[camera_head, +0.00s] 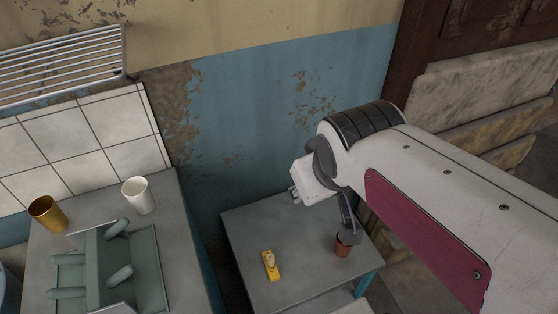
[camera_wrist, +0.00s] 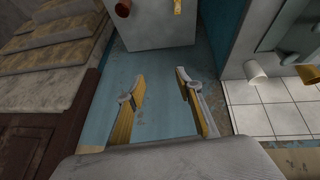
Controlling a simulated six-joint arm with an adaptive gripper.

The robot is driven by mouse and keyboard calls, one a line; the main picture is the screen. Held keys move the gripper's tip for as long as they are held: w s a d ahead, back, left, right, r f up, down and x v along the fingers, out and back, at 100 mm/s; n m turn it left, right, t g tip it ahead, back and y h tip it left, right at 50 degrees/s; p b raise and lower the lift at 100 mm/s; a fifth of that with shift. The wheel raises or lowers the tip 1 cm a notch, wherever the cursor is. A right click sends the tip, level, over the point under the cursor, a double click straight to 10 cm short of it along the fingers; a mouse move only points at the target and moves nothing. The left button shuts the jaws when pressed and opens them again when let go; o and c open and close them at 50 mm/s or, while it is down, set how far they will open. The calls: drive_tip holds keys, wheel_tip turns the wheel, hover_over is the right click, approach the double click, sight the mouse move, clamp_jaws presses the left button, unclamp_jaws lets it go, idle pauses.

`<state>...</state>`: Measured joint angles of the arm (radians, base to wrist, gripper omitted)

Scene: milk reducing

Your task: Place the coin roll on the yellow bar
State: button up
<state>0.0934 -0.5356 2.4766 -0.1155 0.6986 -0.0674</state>
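The yellow bar (camera_head: 274,271) lies on the small grey table in the head view, with a small pale lump (camera_head: 269,257) on it. A reddish-brown upright cylinder (camera_head: 343,246) stands to its right on the same table. I cannot tell which of these two is the coin roll. In the wrist view the cylinder (camera_wrist: 122,8) and the yellow bar (camera_wrist: 177,6) show at the top edge, partly cut off. My gripper (camera_wrist: 160,77) is open and empty, its fingers well apart. In the head view a finger (camera_head: 347,215) shows just above the cylinder in the picture.
The small grey table (camera_head: 300,285) is otherwise mostly bare. A higher counter at left holds a gold cup (camera_head: 46,213), a white cup (camera_head: 138,195) and a grey-green rack (camera_head: 150,270). A blue peeling wall stands behind, and stacked stone-like slabs (camera_head: 480,85) stand at right.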

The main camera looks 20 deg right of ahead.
drive_tip(key=s+a+r+y, duration=0.1)
drive_tip(key=s+a, duration=0.3)
drive_tip(key=s, duration=0.2)
drive_tip(key=shift+a+r+m, duration=0.3)
drive_tip(key=shift+r, duration=0.05)
drive_tip(key=shift+s, duration=0.1)
idle(0.9)
